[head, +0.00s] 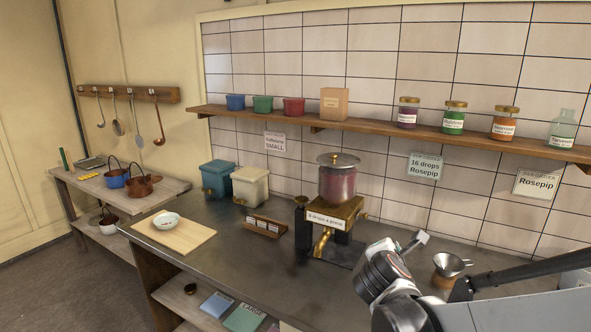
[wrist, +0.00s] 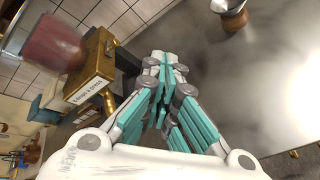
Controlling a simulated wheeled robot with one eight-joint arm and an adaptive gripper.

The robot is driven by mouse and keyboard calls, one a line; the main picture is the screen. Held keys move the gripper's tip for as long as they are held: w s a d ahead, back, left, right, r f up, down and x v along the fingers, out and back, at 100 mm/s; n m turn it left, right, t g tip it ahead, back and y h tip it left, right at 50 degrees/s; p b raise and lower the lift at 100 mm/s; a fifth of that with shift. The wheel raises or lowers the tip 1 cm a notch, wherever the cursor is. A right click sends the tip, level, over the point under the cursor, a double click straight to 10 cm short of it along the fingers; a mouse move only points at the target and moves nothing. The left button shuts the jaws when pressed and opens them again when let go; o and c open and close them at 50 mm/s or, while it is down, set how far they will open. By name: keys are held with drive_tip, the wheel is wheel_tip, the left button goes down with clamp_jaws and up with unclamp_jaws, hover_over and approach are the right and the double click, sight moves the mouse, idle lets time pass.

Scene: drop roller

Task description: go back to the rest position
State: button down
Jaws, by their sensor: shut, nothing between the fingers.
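My gripper (wrist: 165,66) is shut and empty in the wrist view, its teal-padded fingers together above the dark counter. In the head view my arm reaches in from the lower right, and the finger tips are hard to make out there. The drop roller machine, a brass box with a lidded jar of dark red stuff (head: 338,180), stands on the counter to the left of my arm. It also shows in the wrist view (wrist: 92,68), at the upper left and apart from the fingers.
A metal funnel on a copper-coloured vessel (head: 449,266) stands on the counter close to my arm. A wooden board with a bowl (head: 175,240), two canisters (head: 250,186) and a small rack (head: 263,226) stand farther left. A shelf (head: 380,134) with jars runs along the wall.

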drive_tip(key=s+a+m+g+y, duration=0.1)
drive_tip(key=s+m+g+y, duration=0.1)
drive_tip(key=s+m, duration=0.8)
drive_tip(key=s+a+f+m+g+y, duration=0.1)
drive_tip(key=s+a+m+g+y, duration=0.1)
drive_tip(key=s+m, duration=0.8)
drive_tip(key=s+y, duration=0.1)
drive_tip(key=s, duration=0.3)
drive_tip(key=shift+m+g, duration=0.3)
drive_tip(key=shift+g, duration=0.1)
drive_tip(key=shift+a+f, duration=0.1)
